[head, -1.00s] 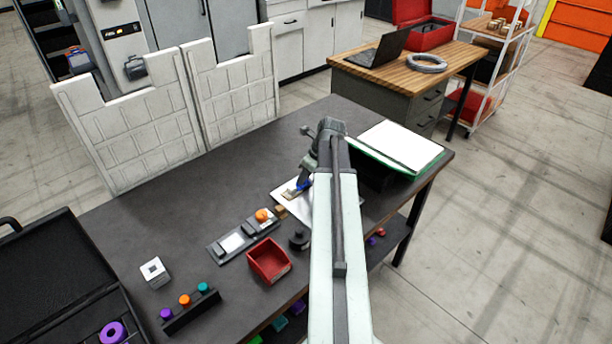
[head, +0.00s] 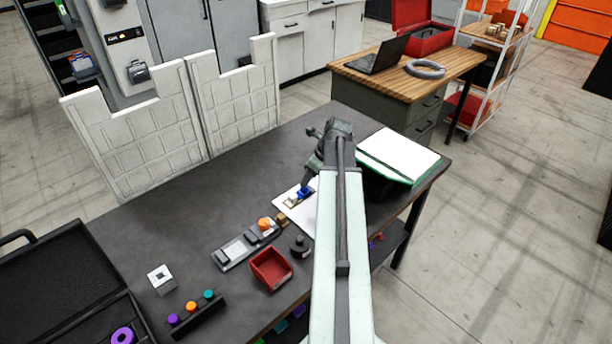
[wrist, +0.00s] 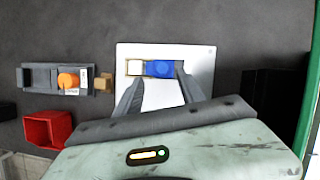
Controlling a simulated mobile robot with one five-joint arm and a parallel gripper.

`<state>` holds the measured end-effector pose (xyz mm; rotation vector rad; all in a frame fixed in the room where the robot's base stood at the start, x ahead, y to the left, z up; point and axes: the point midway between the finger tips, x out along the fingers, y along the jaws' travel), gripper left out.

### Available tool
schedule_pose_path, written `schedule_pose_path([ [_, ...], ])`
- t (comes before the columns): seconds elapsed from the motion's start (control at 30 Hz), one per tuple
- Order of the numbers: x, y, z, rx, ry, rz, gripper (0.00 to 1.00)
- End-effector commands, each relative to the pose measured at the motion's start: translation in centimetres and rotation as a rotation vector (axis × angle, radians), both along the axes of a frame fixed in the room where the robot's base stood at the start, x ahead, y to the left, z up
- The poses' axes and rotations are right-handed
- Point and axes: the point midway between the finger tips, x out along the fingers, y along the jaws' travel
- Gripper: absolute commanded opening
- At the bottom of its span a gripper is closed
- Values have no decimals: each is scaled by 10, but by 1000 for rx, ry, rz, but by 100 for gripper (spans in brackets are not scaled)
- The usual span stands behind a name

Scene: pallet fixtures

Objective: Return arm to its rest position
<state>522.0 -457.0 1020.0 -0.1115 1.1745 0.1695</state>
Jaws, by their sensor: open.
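My gripper (wrist: 156,84) is open over the white plate (wrist: 196,98) on the dark table. Its two fingers stand apart in the wrist view, with a blue block (wrist: 160,68) and a white square (wrist: 135,68) just beyond the tips. Nothing shows held between the fingers. In the head view my arm reaches forward from the bottom, and my gripper (head: 306,182) points down at the plate, close to the blue block (head: 305,193). I cannot tell whether a finger touches the block.
A grey fixture with an orange knob (head: 265,224), a red bin (head: 271,270) and a dark round piece (head: 299,246) lie left of my arm. A green-edged box with a white top (head: 398,154) stands to the right. The table's back middle (head: 240,165) is clear.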

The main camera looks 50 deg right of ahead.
Motion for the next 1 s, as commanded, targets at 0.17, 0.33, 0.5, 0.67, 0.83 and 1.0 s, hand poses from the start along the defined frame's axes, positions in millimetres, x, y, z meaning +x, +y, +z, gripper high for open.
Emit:
schedule_pose_path([
  [0.17,-8,-1,23,0,0,-1,46],
  [0.33,-8,-1,20,0,0,0,46],
  [0.5,-8,-1,20,0,0,0,46],
  [0.67,-4,3,19,0,0,10,46],
  [0.83,53,70,11,1,0,144,46],
  [1.0,114,209,-3,-19,20,392,46],
])
